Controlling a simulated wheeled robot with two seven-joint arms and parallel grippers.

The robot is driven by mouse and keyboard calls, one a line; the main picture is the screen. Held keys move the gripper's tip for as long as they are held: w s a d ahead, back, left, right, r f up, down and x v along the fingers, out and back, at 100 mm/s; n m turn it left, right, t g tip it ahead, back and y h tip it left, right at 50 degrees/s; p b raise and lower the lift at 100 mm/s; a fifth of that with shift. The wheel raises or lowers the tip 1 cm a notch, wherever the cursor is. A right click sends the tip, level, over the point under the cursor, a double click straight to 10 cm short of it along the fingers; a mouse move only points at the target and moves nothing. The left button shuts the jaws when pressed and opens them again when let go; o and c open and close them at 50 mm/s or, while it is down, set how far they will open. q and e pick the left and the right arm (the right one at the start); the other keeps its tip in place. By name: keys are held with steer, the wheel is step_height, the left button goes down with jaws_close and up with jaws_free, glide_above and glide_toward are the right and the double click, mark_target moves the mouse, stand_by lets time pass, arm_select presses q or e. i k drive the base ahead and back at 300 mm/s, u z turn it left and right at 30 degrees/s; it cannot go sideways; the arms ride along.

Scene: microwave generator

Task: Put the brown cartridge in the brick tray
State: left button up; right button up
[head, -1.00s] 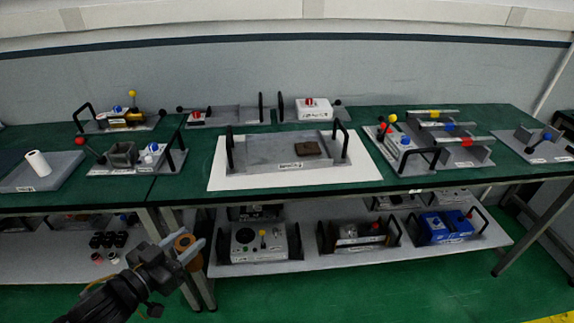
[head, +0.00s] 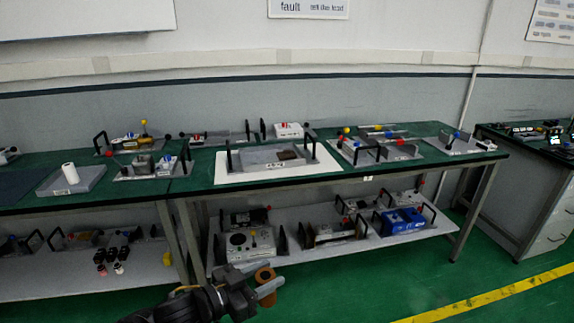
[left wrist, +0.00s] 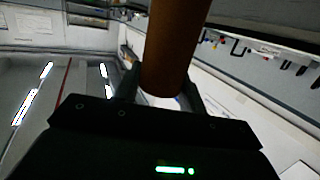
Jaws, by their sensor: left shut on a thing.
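My left gripper (head: 262,286) is low in the head view, in front of the lower shelf, shut on the brown cartridge (head: 264,273). In the left wrist view the cartridge (left wrist: 176,45) is a brown cylinder standing between the two fingers. A grey tray with black handles (head: 250,160) stands on a white mat (head: 228,178) on the green table, well away from the gripper. A dark brown flat block (head: 288,155) lies in its right part. The tray's label is too small to read. My right gripper is not in view.
The lower shelf (head: 290,255) holds a grey control box (head: 247,245) and a blue box (head: 405,220). Another bench (head: 520,190) stands at right. Green floor is free between.

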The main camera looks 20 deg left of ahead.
mark_target(264, 159)
steer(key=z, duration=0.45)
steer(key=i, duration=0.8)
steer(key=z, duration=0.45)
steer(key=i, duration=0.9)
steer(key=u, duration=0.2)
